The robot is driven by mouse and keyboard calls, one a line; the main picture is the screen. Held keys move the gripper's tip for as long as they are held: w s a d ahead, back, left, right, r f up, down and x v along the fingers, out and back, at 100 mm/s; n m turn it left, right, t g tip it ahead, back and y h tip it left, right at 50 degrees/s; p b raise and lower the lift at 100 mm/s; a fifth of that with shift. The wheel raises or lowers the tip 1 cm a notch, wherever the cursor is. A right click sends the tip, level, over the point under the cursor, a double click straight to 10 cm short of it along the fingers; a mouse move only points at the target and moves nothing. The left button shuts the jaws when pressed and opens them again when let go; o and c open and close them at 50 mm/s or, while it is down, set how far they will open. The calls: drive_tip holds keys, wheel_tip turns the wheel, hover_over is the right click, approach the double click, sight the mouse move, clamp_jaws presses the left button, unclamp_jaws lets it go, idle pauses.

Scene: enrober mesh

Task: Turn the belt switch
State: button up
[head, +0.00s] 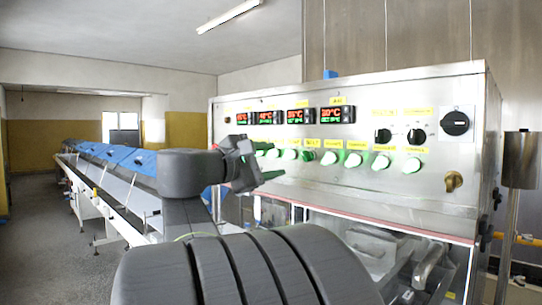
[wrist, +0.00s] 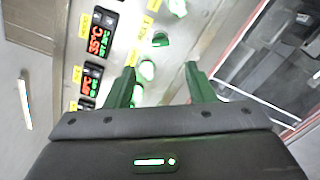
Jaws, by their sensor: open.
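The control panel (head: 370,165) holds a row of white-green lit switches under yellow labels. One label seems to read BELT (head: 311,142). The switch under it, taken as the belt switch (head: 307,155), looks darker green than its neighbours. In the wrist view a dark green switch (wrist: 160,39) that looks like the same one lies just above the fingertips. My gripper (head: 262,162) is open and empty, in front of the panel's left part, and hides some switches. In the wrist view a lit white switch (wrist: 147,70) shows between the fingers of my gripper (wrist: 160,66). Contact cannot be told.
Red and green temperature displays (head: 299,116) run above the switches. Black knobs (head: 383,136), a large black rotary switch (head: 455,123) and a brass knob (head: 453,181) sit to the right. A glazed hood (head: 400,255) lies below the panel. A long conveyor (head: 110,195) runs back at left.

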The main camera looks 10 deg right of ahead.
sight(304, 157)
drive_tip(key=p+x, duration=0.2)
drive_tip(key=x, duration=0.9)
drive_tip(key=shift+p, duration=0.3)
drive_tip(key=shift+a, duration=0.1)
drive_tip(key=shift+c, duration=0.4)
drive_tip(key=c, duration=0.9)
drive_tip(key=shift+f, duration=0.1)
